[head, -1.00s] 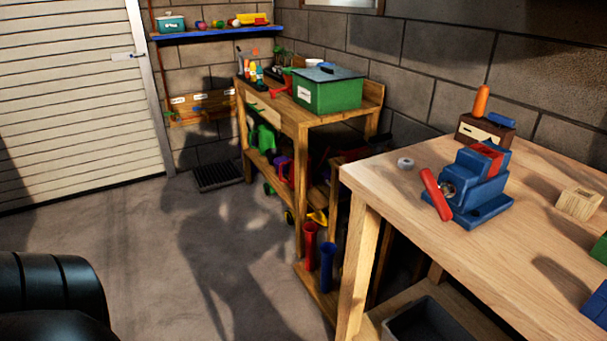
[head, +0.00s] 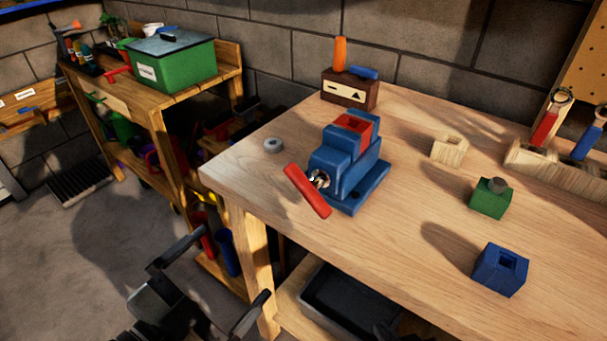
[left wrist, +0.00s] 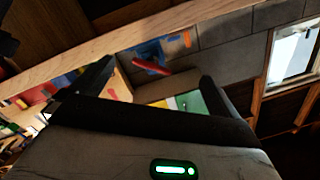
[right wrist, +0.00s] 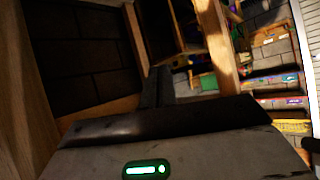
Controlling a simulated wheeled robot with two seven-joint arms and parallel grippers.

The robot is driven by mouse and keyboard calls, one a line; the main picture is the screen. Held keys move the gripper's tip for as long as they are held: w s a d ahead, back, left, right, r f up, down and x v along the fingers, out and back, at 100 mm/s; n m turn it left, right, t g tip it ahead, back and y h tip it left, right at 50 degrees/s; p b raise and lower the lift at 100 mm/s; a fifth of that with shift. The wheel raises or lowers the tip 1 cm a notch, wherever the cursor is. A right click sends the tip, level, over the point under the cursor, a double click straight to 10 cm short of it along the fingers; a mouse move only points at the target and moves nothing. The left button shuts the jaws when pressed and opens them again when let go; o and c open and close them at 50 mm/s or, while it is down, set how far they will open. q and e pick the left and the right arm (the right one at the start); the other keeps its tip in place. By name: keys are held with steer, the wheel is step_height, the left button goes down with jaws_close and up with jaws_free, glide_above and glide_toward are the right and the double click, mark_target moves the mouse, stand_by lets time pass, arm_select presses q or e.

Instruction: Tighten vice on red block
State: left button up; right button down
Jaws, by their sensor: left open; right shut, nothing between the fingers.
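The blue vice (head: 340,160) stands on the wooden workbench (head: 410,240). The red block (head: 352,122) sits in the top of the vice, between its jaws. The vice's red handle bar (head: 307,190) is tilted across its front end. The vice (left wrist: 148,50) and handle (left wrist: 150,66) also show in the left wrist view. My left gripper (head: 232,262) is open and empty, off the bench's front left edge, below and left of the handle. My right gripper (right wrist: 158,78) is shut and empty in the right wrist view, apart from the vice. Any gap at the block is too small to tell.
A grey ring (head: 273,145) lies left of the vice. A wooden box (head: 349,92) stands behind it. A pale wooden block (head: 449,149), green block (head: 490,198) and blue block (head: 500,269) are to its right. A dark tray (head: 345,305) sits on the shelf below.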

mark_target(302, 196)
arm_select(q)
steer(key=w+d+r+m+p, duration=0.1)
steer(key=w+d, duration=0.2)
steer(key=w+d+r+h+p, duration=0.1)
steer(key=w+d, duration=0.2)
steer(key=w, duration=0.1)
steer(key=w+d+r+m+p, duration=0.1)
steer(key=w+d, duration=0.2)
steer(key=shift+w+d+r+m+h, duration=0.2)
steer(key=shift+d+r+m+h, duration=0.1)
steer(key=shift+d+r+h, duration=0.1)
steer(key=shift+w+d+f, duration=0.15)
steer(key=shift+w+d, duration=0.25)
steer(key=shift+w, duration=0.15)
arm_select(e)
steer(key=shift+s+d+r+n+g, duration=0.2)
steer(key=shift+s+d+n+g, duration=0.1)
steer(key=shift+s, duration=0.2)
arm_select(q)
steer(key=shift+c, duration=0.3)
